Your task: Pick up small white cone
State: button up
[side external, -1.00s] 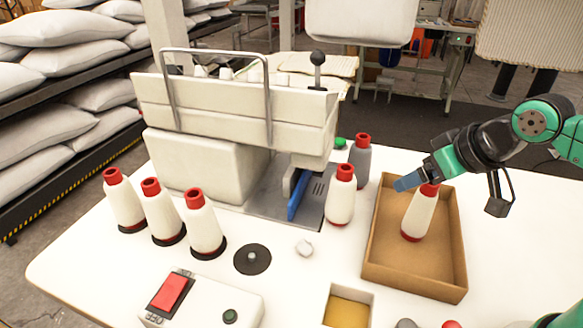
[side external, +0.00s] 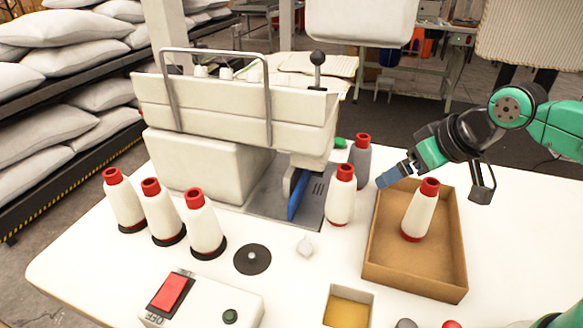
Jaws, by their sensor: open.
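A white thread cone with a red top and red base (side external: 417,215) stands upright in an open cardboard box (side external: 376,258) on the right of the table. Another white cone with a red top (side external: 341,198) stands just left of the box. Three more white cones (side external: 124,203) stand on black discs at the left. A small whitish pointed object (side external: 305,246) lies on the table; its exact shape is hard to tell. My gripper (side external: 384,180), with blue fingertips, is open and empty above the box's back left corner, near a grey cone with a red top (side external: 360,165).
A cream sewing machine (side external: 208,168) fills the back of the table. An empty black disc with a pin (side external: 252,259), a control box with a red switch (side external: 200,303) and a small yellow-bottomed tray (side external: 348,310) sit in front. The table right of the box is clear.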

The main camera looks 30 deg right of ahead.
aim_at(352, 175)
jog(key=shift+n+g+y, duration=0.4)
jog(key=shift+n+g, duration=0.1)
jog(key=shift+n, duration=0.3)
jog(key=w+a, duration=0.1)
jog(key=w, duration=0.1)
jog(key=w+a+f, duration=0.1)
jog(key=w, duration=0.1)
jog(key=w+a+f, duration=0.1)
jog(key=shift+w+a+f, duration=0.1)
jog(key=shift+w+a, duration=0.2)
jog(key=shift+w, duration=0.1)
jog(key=shift+x, duration=2.95)
grip_shut()
jog(key=shift+r, duration=0.2)
